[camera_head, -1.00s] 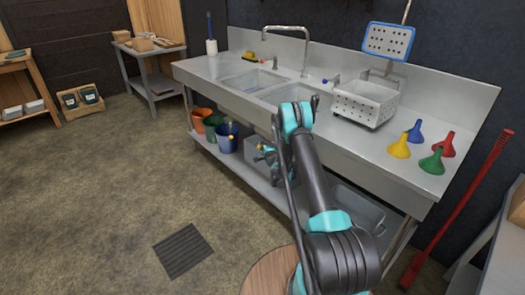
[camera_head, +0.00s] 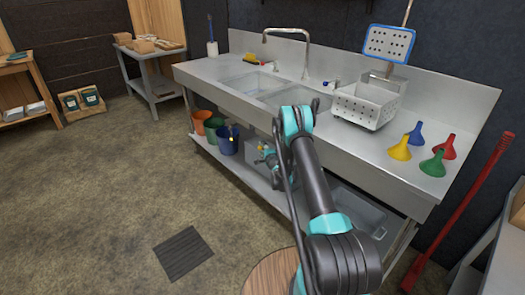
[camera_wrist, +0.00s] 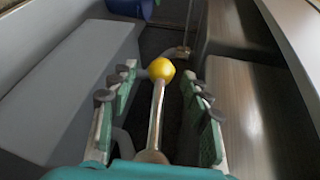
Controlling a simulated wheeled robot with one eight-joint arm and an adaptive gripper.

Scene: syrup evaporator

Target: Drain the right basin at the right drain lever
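In the wrist view a drain lever, a metal rod with a yellow ball knob (camera_wrist: 161,69), runs up the middle between the fingers of my gripper (camera_wrist: 163,78). The fingers are spread, with a gap on each side of the knob. In the head view my gripper (camera_head: 266,156) is below the counter's front edge, partly hidden by my arm. A yellow knob (camera_head: 231,138) shows near the blue bucket; I cannot tell if it is the same lever. The right basin (camera_head: 290,95) is in the counter, partly hidden by my arm. Its contents cannot be made out.
The steel counter (camera_head: 405,165) has a lower shelf with several buckets (camera_head: 228,141) left of my gripper and a grey tub (camera_head: 358,212) to the right. A perforated basket (camera_head: 366,106) and several funnels (camera_head: 433,166) stand on top. The floor (camera_head: 90,190) in front is open.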

